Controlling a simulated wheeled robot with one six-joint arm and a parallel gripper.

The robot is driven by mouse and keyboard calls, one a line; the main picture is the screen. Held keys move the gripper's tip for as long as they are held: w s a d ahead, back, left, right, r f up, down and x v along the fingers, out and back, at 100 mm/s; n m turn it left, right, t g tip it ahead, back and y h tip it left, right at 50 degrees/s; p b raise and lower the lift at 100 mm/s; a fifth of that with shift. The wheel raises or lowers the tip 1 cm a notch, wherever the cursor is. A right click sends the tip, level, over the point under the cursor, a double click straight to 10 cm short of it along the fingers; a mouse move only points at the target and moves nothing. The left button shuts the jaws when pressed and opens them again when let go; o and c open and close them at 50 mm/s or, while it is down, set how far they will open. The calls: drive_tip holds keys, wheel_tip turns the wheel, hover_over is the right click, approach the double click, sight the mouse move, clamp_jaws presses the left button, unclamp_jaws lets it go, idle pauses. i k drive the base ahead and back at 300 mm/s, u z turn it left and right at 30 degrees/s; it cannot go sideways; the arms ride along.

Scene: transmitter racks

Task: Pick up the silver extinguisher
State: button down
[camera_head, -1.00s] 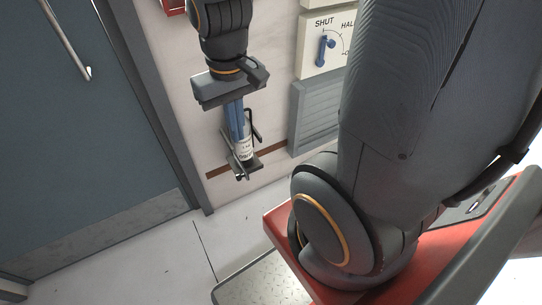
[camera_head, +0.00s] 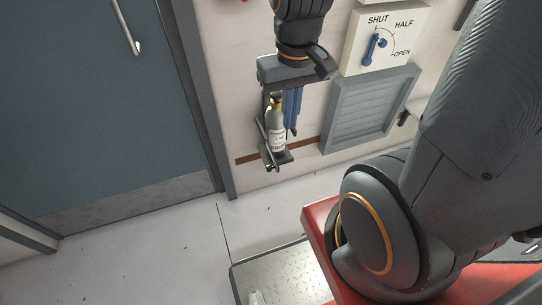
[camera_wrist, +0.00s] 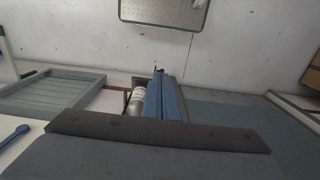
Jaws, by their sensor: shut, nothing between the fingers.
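The silver extinguisher (camera_head: 277,128) has a yellowish top and a white label. It stands upright in a dark wall bracket (camera_head: 275,158) on the pale wall. My gripper (camera_head: 292,128) has blue fingers that point down, shut together and empty, just to the right of the extinguisher in the head view. In the wrist view the extinguisher (camera_wrist: 136,100) shows just left of the fingers (camera_wrist: 163,95), partly hidden by the gripper body. I cannot tell whether the fingers touch it.
A grey louvred vent (camera_head: 368,108) and a SHUT/HALF/OPEN lever panel (camera_head: 384,40) are on the wall to the right. A grey-blue door (camera_head: 95,110) with a handle is at left. The floor (camera_head: 150,255) below is clear beside a metal plate (camera_head: 275,275).

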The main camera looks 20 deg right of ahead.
sight(276, 133)
drive_tip(key=u, duration=1.45)
drive_tip(key=i, duration=0.5)
drive_tip(key=z, duration=2.6)
